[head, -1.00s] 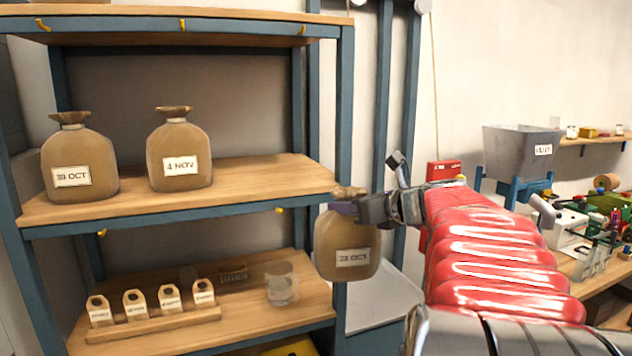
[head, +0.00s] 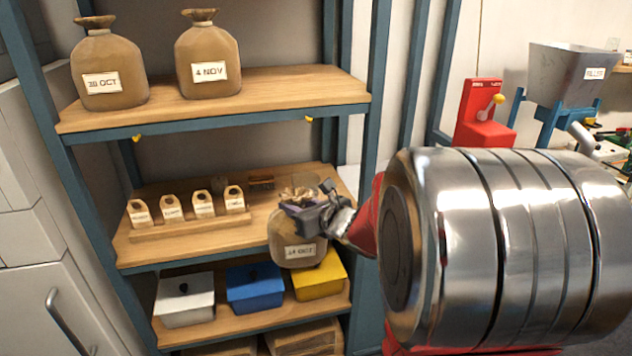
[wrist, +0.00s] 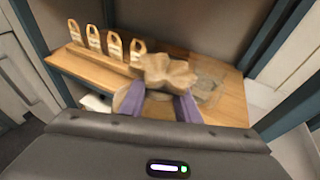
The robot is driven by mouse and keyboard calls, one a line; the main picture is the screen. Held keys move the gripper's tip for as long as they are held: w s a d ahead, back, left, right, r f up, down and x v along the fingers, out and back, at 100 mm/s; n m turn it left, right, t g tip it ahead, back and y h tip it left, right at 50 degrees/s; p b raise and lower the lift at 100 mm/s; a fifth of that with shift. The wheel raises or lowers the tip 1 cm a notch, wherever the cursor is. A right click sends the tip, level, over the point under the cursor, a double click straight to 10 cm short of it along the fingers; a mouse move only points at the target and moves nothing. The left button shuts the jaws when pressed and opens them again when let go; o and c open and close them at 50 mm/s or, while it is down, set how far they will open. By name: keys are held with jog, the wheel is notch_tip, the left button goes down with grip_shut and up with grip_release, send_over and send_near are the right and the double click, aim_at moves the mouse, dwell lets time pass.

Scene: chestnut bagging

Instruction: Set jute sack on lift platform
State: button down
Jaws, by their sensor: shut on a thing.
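My gripper (head: 300,205) is shut on the gathered neck of a tan jute sack (head: 298,250) with a white date label, blurred now. The sack hangs upright in front of the shelf rack, overlapping the middle shelf's front edge and the yellow box below. In the wrist view, the purple fingers of my gripper (wrist: 160,105) pinch the sack's neck, and its ruffled top (wrist: 165,72) shows above them. I cannot make out the lift platform for certain; a pale surface behind the rack's right post is mostly hidden.
Two sacks, 30 OCT (head: 110,75) and 4 NOV (head: 208,65), stand on the upper shelf (head: 300,92). Several tagged pieces (head: 204,205) stand on the middle shelf. White (head: 186,305), blue (head: 255,290) and yellow (head: 325,272) boxes sit below. A red lever box (head: 484,118) and hopper (head: 570,75) are right.

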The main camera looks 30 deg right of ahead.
jog(key=a+f+n+y, duration=0.1)
jog(key=a+f, duration=0.4)
jog(key=a, duration=0.4)
jog(key=a+f+n+y, duration=0.1)
jog(key=a+f+y, duration=0.1)
jog(key=a+f, duration=0.4)
jog(key=a, duration=0.3)
jog(key=shift+s+n+g, duration=0.25)
jog(key=shift+n+g, duration=0.05)
jog(key=shift+a+f, duration=0.1)
jog(key=shift+a, duration=0.1)
